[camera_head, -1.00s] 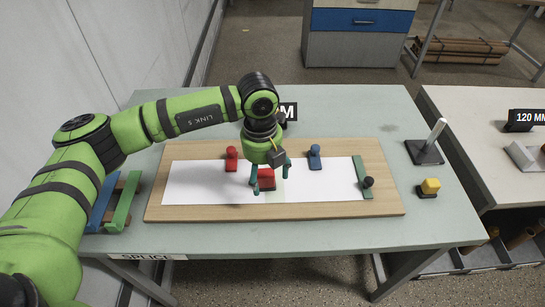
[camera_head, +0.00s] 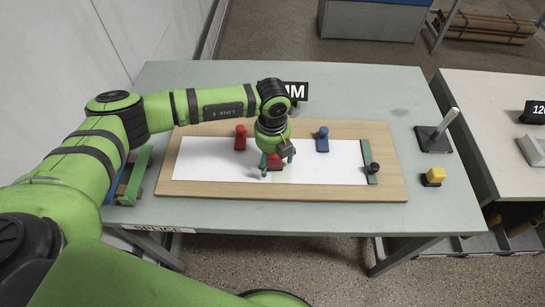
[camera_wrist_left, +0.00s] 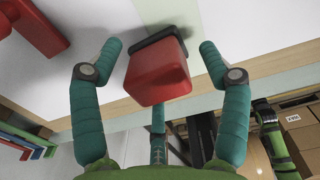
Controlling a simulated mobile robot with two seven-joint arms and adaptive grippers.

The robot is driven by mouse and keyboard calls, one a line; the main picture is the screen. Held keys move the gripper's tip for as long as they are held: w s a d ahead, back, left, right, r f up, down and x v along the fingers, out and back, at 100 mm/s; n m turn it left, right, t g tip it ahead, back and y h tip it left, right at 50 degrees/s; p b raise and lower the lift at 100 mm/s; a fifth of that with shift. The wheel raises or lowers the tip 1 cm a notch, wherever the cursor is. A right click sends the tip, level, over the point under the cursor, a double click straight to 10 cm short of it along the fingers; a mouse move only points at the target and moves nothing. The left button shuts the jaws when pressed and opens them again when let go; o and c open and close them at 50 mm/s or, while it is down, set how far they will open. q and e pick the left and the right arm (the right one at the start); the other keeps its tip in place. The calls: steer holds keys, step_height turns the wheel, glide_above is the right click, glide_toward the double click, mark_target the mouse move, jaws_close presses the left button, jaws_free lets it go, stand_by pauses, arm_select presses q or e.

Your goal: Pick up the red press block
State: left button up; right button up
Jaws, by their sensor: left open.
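The red press block (camera_head: 275,160), with a dark base, stands on the white paper strip near the middle of the wooden board. My left gripper (camera_head: 277,165) is open and hangs over it, partly hiding it in the head view. In the left wrist view, the red press block (camera_wrist_left: 158,75) sits between the spread fingers of my left gripper (camera_wrist_left: 160,46). Gaps show on both sides, so the two side fingers look clear of it. A third finger shows below it.
On the wooden board (camera_head: 300,191) are a red knobbed block (camera_head: 240,138), a blue one (camera_head: 322,140) and a green bar (camera_head: 370,165). A yellow-topped block (camera_head: 434,176) and a dark stand (camera_head: 433,140) are at right. Green and blue bars (camera_head: 134,178) lie left.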

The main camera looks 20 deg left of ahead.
arm_select(q)
steer(key=c, duration=1.1)
jaws_close()
arm_select(e)
steer(key=shift+s+f, duration=0.1)
steer(key=shift+s, duration=1.1)
